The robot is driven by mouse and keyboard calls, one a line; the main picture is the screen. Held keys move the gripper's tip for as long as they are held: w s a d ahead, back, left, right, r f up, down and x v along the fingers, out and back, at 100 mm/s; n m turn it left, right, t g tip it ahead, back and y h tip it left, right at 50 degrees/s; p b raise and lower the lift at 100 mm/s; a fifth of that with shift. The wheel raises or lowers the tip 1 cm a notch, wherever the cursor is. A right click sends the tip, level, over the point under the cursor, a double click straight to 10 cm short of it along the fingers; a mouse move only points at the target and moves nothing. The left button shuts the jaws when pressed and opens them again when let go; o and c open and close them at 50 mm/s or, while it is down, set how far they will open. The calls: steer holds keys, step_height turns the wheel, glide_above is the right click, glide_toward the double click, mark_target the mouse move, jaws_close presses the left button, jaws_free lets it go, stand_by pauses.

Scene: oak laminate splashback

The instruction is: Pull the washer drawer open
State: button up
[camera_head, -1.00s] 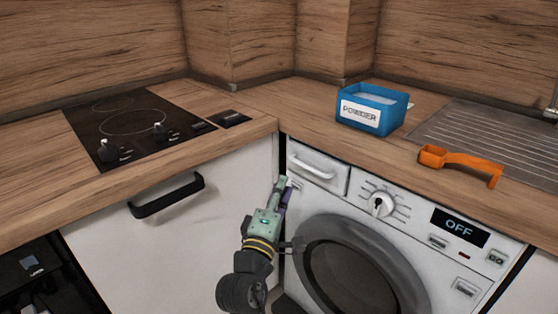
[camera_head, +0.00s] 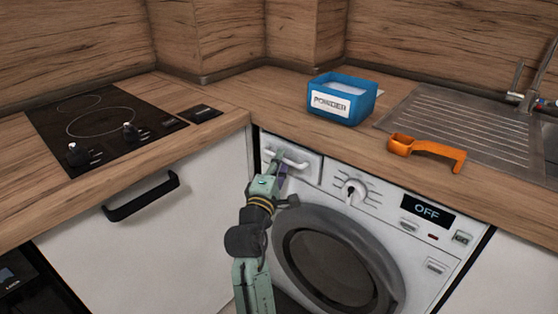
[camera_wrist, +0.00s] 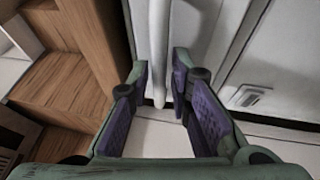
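The washer drawer (camera_head: 312,174) is a white panel at the top left of the washing machine, and its front looks flush with the machine. Its pale bar handle (camera_head: 290,159) runs across the front. My gripper (camera_head: 279,170) is at the left part of this handle and hides some of the drawer front. In the wrist view, my gripper (camera_wrist: 160,78) is open, with purple pads on both sides of the white handle bar (camera_wrist: 158,45). Gaps show between bar and pads.
The washer's dial (camera_head: 353,192) and round door (camera_head: 335,265) are right of and below the drawer. A blue powder box (camera_head: 343,98) and an orange scoop (camera_head: 426,150) stand on the counter above. A cabinet with a black handle (camera_head: 142,197) is at left.

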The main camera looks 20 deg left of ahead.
jaws_close()
stand_by(0.8)
